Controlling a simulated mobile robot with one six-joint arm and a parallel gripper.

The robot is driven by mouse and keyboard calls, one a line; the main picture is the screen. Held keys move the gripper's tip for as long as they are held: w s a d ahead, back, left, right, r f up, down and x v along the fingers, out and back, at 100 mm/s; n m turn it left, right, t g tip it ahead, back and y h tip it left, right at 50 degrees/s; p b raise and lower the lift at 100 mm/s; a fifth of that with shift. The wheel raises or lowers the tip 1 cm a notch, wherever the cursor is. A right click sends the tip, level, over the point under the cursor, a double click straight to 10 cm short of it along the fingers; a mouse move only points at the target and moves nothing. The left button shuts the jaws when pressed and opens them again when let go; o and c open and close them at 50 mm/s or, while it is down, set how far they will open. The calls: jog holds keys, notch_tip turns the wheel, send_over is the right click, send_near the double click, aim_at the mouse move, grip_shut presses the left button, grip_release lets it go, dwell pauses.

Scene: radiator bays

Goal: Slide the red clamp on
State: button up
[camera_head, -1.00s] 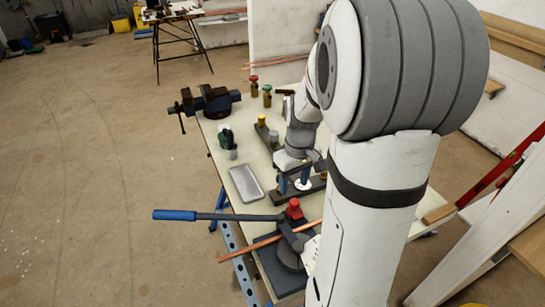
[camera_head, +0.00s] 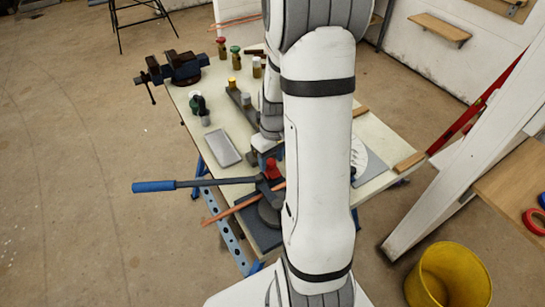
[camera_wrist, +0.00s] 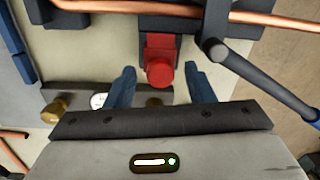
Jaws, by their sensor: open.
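The red clamp (camera_head: 271,168) sits on the dark bender (camera_head: 265,188), beside its long lever. In the wrist view the red clamp (camera_wrist: 160,68) shows as a block with a round knob, between and just beyond the fingertips. My gripper (camera_wrist: 163,80) is open and empty, with one blue finger on each side of the clamp's line. I see no contact with it. The copper pipe (camera_wrist: 190,12) runs across the bender past the clamp; its left end (camera_head: 216,216) sticks out in the head view. My arm hides part of the bender.
The lever's blue grip (camera_head: 153,187) reaches out past the table's left edge. A grey tray (camera_head: 222,148), a vise (camera_head: 173,67) and several coloured-top fittings (camera_head: 234,84) stand on the table. A yellow bucket (camera_head: 447,276) is on the floor at right.

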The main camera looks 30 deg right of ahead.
aim_at(277, 177)
jog(key=shift+c, duration=0.2)
grip_shut()
dwell(0.3)
jog(key=shift+s+f, duration=0.1)
jog(key=shift+s, duration=0.3)
jog(key=s+b, duration=0.1)
jog(key=s, duration=0.1)
jog(key=shift+s, duration=0.4)
jog(key=shift+o, duration=0.2)
grip_release()
